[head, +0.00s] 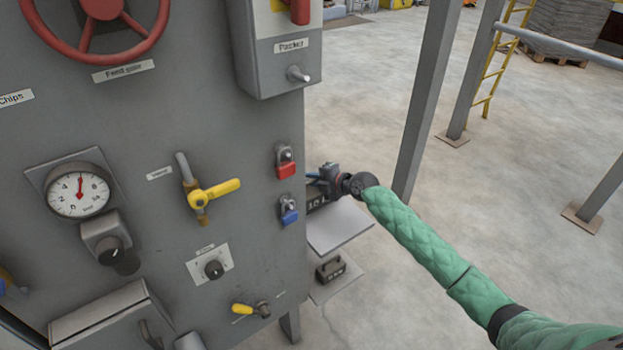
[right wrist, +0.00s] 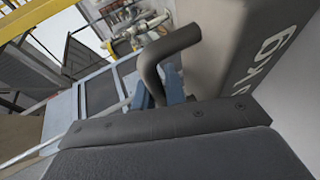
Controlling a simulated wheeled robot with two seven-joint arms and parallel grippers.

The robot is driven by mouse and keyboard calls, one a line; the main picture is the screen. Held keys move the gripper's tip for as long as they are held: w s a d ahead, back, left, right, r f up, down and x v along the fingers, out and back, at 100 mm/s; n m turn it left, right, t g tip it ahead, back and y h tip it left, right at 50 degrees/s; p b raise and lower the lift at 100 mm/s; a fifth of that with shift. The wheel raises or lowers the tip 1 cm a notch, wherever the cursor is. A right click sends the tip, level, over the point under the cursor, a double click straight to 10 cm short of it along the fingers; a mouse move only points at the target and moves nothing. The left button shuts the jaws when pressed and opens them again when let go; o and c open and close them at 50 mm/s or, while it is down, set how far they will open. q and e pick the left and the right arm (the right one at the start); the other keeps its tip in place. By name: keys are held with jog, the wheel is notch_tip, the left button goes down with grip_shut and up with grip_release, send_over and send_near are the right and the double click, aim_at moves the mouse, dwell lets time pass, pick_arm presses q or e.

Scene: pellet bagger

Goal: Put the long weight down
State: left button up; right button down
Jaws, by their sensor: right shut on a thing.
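The long weight (head: 317,199) is a dark block with pale lettering, partly hidden by the panel's right edge in the head view. In the right wrist view its lettered side (right wrist: 225,60) ends in "kg", with a bent bar handle (right wrist: 165,55) beside it. My right gripper (head: 319,178) is shut on the long weight, its blue fingers (right wrist: 163,95) at the handle. The weight is over or on the upper grey shelf (head: 345,230); I cannot tell whether it touches. My left gripper is out of view.
A smaller dark weight (head: 330,268) with a handle sits on the lower shelf (head: 322,293). The grey panel (head: 255,150) rises close on the left, with a red padlock (head: 285,167), a blue padlock (head: 288,214) and a yellow valve handle (head: 215,194). A grey post (head: 428,95) stands behind my right arm.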

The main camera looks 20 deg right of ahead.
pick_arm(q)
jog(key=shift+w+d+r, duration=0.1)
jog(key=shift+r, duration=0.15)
pick_arm(e)
jog(key=shift+r, duration=0.1)
jog(key=c, duration=1.5)
grip_release()
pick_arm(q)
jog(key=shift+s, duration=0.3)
pick_arm(e)
jog(key=shift+o, duration=0.2)
